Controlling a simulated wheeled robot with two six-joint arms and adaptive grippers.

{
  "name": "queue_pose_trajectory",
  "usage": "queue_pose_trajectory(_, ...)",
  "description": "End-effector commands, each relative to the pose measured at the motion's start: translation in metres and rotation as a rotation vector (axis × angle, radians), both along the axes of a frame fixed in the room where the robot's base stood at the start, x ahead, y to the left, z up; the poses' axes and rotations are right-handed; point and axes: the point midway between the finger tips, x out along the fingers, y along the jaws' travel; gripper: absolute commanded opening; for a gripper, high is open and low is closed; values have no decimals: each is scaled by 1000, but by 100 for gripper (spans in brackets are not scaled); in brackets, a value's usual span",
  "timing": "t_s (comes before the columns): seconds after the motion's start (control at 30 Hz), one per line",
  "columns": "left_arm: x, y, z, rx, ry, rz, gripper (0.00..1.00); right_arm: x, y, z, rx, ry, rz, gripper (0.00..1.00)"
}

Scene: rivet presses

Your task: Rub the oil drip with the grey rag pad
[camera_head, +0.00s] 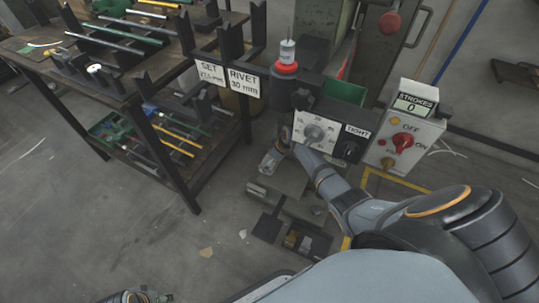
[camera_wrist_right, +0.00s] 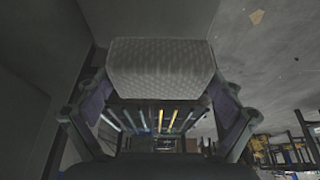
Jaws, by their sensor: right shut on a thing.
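My right gripper (camera_head: 271,160) is above the rivet press's grey lower plate (camera_head: 284,181), just below the dial panel. In the right wrist view, the right gripper (camera_wrist_right: 157,88) is shut on the grey rag pad (camera_wrist_right: 160,68), a pale block with a quilted texture held across the fingertips. The pad is hard to make out in the head view. I cannot pick out the oil drip in either view; the gripper and arm cover part of the press. A small part of my left gripper (camera_head: 135,297) shows at the bottom edge, its fingers unclear.
The dial panel (camera_head: 316,132) and the control box (camera_head: 405,135) with a red knob stand close behind my right arm. A rack table (camera_head: 150,110) with rods is at the left. An open tray (camera_head: 300,240) sits below the plate.

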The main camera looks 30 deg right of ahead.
Motion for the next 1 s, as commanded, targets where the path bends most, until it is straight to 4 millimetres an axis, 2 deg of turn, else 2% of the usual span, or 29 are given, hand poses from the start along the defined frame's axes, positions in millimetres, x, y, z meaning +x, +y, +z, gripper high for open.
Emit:
queue_pose_trajectory(0.03,0,3,5,9,17,3,40,0,1,10,1,-1,-1,64)
queue_pose_trajectory(0.6,1,14,-51,29,12,16,40,1,3,22,0,0,-7,64)
queue_pose_trajectory(1.0,-3,21,-79,41,5,21,40,2,5,30,0,0,-10,64)
